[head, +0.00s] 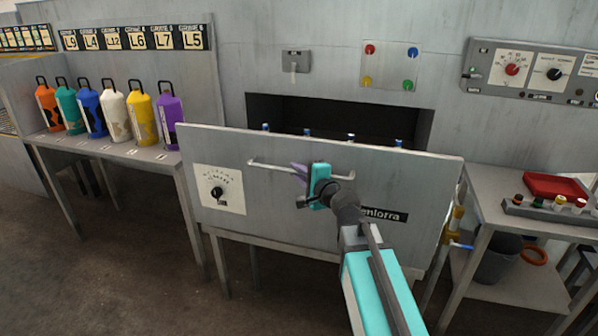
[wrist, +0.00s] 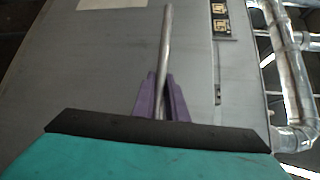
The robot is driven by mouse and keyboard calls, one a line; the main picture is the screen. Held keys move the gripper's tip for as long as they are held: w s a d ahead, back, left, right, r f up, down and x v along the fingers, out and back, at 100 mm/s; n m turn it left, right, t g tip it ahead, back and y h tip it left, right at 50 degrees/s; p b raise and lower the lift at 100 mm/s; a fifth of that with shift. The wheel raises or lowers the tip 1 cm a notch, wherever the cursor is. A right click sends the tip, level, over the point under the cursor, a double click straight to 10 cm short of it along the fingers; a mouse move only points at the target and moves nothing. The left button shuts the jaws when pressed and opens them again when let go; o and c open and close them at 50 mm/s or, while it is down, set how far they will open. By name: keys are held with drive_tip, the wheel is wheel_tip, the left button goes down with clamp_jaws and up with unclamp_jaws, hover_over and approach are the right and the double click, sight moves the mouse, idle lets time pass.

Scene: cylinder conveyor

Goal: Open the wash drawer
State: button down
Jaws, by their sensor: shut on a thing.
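The wash drawer (head: 330,217) is a wide grey front panel with a dial at its left and a dark label at its lower right. A slim bar handle (head: 270,166) runs across its upper part. My gripper (head: 300,170) is at the right half of the handle, with its purple fingers around the bar. In the wrist view the handle (wrist: 166,50) passes between the two purple fingers of my gripper (wrist: 160,95), which are shut on it. Behind the panel's top edge, several blue-topped items show in front of a dark opening (head: 290,112).
Several coloured bottles (head: 113,115) stand on a bench at the left. At the right, a table holds a red tray (head: 555,186) and a row of small capped items, with a grey bucket (head: 497,262) below. The floor at the front left is clear.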

drive_tip(key=shift+a, duration=0.1)
drive_tip(key=c, duration=1.8)
unclamp_jaws()
drive_tip(key=shift+o, duration=0.2)
drive_tip(key=shift+s, duration=0.15)
drive_tip(key=b+v, duration=0.2)
drive_tip(key=v, duration=0.1)
drive_tip(key=shift+f, duration=0.1)
drive_tip(key=b, duration=0.2)
drive_tip(key=shift+s+d+b, duration=0.25)
drive_tip(key=shift+s+b, duration=0.05)
drive_tip(key=shift+b, duration=0.05)
drive_tip(key=s+b, duration=0.1)
drive_tip(key=b, duration=0.2)
drive_tip(key=shift+d, duration=0.25)
